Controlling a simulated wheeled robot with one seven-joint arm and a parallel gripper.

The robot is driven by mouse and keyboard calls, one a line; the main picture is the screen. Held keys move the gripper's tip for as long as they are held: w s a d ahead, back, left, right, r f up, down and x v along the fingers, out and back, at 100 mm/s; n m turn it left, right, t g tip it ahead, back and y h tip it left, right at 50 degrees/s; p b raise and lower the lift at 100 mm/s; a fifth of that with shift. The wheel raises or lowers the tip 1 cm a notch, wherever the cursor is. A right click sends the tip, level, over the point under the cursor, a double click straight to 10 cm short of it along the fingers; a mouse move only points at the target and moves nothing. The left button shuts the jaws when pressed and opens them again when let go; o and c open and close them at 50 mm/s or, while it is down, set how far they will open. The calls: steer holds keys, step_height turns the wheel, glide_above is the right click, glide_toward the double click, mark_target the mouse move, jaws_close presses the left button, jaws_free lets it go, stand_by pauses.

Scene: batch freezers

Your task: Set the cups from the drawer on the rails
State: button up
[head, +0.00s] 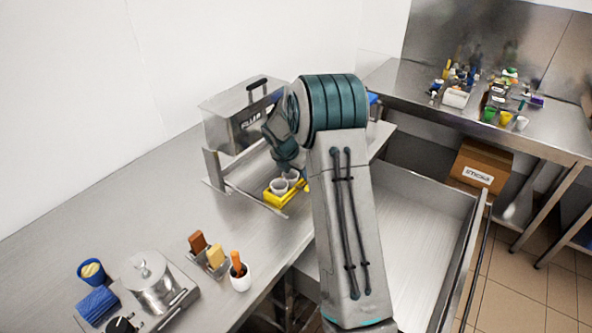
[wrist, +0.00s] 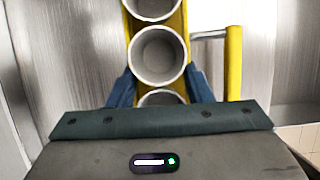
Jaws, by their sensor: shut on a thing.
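The yellow rails (head: 283,197) stand on the steel counter beside the steel machine. Two pale cups show there in the head view, a front cup (head: 279,186) and one behind it (head: 292,175). In the wrist view, cups stand in a row along the yellow rails (wrist: 235,65): a far cup (wrist: 152,8), a middle cup (wrist: 157,55) and a near cup (wrist: 160,97) half hidden by my gripper. My gripper (wrist: 161,86) is shut on the near cup, its blue fingers on either side. The open drawer (head: 405,225) looks bare where visible; my arm hides part of it.
The steel machine (head: 225,127) stands close behind the rails. A lidded pot (head: 150,280), a sponge holder (head: 209,264) and a white pot (head: 240,277) stand at the front left. The counter between them and the rails is clear. A cardboard box (head: 480,165) is at the right.

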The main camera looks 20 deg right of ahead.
steer(key=o, duration=1.1)
steer(key=shift+o, duration=0.2)
steer(key=b+v, duration=0.1)
steer(key=v, duration=1.3)
steer(key=shift+f, duration=0.1)
